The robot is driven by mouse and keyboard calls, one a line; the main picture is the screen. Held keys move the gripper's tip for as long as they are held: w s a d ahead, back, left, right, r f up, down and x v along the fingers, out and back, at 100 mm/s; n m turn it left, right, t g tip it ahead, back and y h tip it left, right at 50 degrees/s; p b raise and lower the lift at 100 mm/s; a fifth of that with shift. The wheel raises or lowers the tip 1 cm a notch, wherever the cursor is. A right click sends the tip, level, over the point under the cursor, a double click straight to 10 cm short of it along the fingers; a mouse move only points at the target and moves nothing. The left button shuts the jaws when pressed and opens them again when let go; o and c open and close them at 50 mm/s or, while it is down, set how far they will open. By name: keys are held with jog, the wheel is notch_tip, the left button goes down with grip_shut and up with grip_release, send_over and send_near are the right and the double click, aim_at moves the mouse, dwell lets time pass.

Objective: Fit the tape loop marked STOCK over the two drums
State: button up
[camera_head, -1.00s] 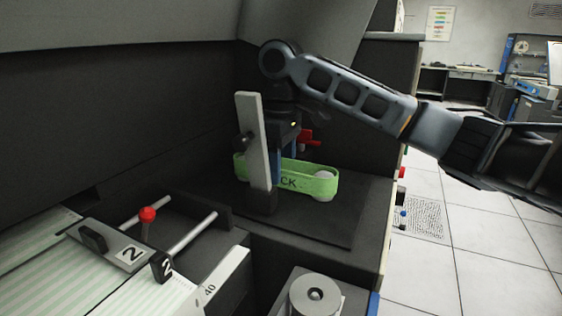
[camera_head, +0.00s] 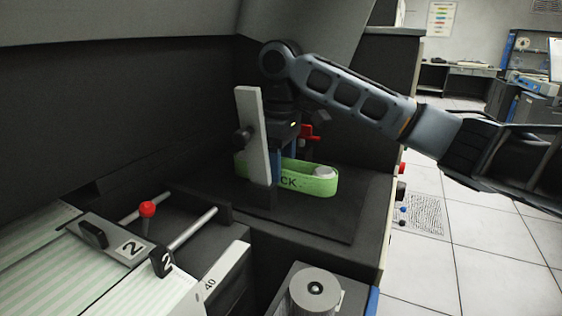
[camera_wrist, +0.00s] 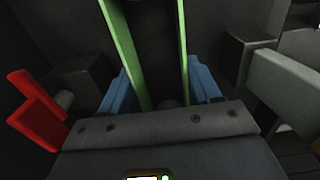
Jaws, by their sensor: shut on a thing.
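The green tape loop (camera_head: 312,184) lies level on the dark deck, its visible letters "CK" facing the head camera. The grey upright plate hides the rest of the marking. A pale drum (camera_head: 325,172) stands inside the loop's right end, its top showing above the band. The other drum is not visible; the plate blocks the left part of the loop. My gripper (camera_head: 288,167) points down behind the plate, shut on the loop. In the wrist view, its blue fingers (camera_wrist: 160,88) press on the outer sides of the two green strands (camera_wrist: 122,50).
The leaning grey plate (camera_head: 252,135) with a dark knob stands close in front of my gripper. A red lever (camera_head: 308,131) is just behind my gripper. A red-knobbed lever (camera_head: 147,209) and rails are at lower left. The deck's right front (camera_head: 340,220) is clear.

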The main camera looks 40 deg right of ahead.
jog(key=shift+f, duration=0.1)
jog(key=o, duration=1.1)
notch_tip(320, 180, up, 8)
